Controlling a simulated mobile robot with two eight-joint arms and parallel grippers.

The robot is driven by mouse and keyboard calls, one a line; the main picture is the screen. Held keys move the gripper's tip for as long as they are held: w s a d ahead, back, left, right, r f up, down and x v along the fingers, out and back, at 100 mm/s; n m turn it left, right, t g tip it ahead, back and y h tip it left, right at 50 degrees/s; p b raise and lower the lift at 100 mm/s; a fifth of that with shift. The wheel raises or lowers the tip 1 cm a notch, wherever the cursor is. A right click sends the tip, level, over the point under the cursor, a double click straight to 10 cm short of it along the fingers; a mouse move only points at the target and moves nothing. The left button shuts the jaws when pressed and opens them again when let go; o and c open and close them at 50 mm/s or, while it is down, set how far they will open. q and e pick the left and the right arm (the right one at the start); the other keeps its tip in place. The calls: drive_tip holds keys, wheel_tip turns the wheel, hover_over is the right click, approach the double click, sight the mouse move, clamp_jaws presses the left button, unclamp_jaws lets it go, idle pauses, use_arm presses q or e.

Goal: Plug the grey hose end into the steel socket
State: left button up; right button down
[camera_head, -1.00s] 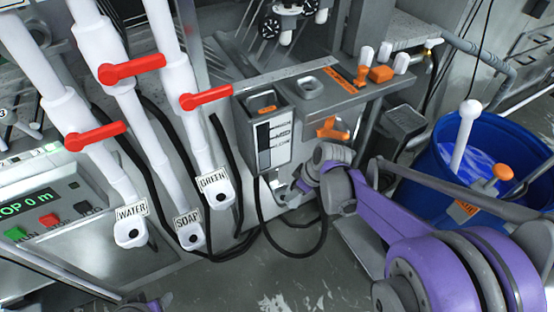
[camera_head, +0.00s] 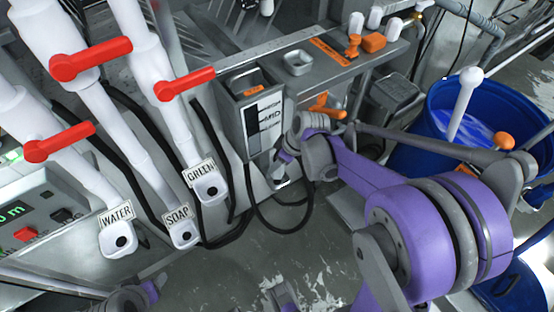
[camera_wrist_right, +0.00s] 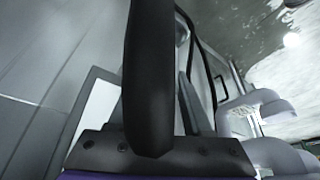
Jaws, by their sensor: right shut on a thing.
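My right gripper (camera_head: 284,174) is at the front of the steel dosing unit, low beside its gauge panel, mostly hidden behind my own purple wrist. A black hose (camera_head: 285,230) loops down from under the unit and back up near the gripper. I cannot pick out the steel socket; the wrist covers that area. A part of my left arm shows at the bottom left, but its jaws do not.
White pipes with red valves end in WATER (camera_head: 118,240), SOAP (camera_head: 184,234) and GREEN (camera_head: 209,188) outlets at left. The dosing unit (camera_head: 250,90) has an orange lever (camera_head: 325,106). A blue barrel (camera_head: 425,140) stands at right.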

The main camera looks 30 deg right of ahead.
drive_tip(key=shift+f+b, duration=1.5)
drive_tip(key=shift+f, duration=0.65)
drive_tip(key=shift+c, duration=1.3)
unclamp_jaws()
drive_tip(key=p+v, duration=0.2)
drive_tip(key=v, duration=0.9)
drive_tip(key=s+a+r+m+t+h+p, duration=0.1)
drive_tip(key=s+a+r+m+p, duration=0.2)
drive_tip(key=s, duration=0.3)
drive_tip(key=s+a+r+m+h+p, duration=0.1)
drive_tip(key=s+a+r+m+p, duration=0.1)
drive_tip(key=s+a, duration=0.4)
drive_tip(key=m+p, duration=0.1)
drive_tip(key=p, duration=0.1)
drive_tip(key=shift+r+m+t+h+p, duration=0.3)
drive_tip(key=shift+r+m+t+p, duration=0.05)
drive_tip(key=shift+r+m+t, duration=0.05)
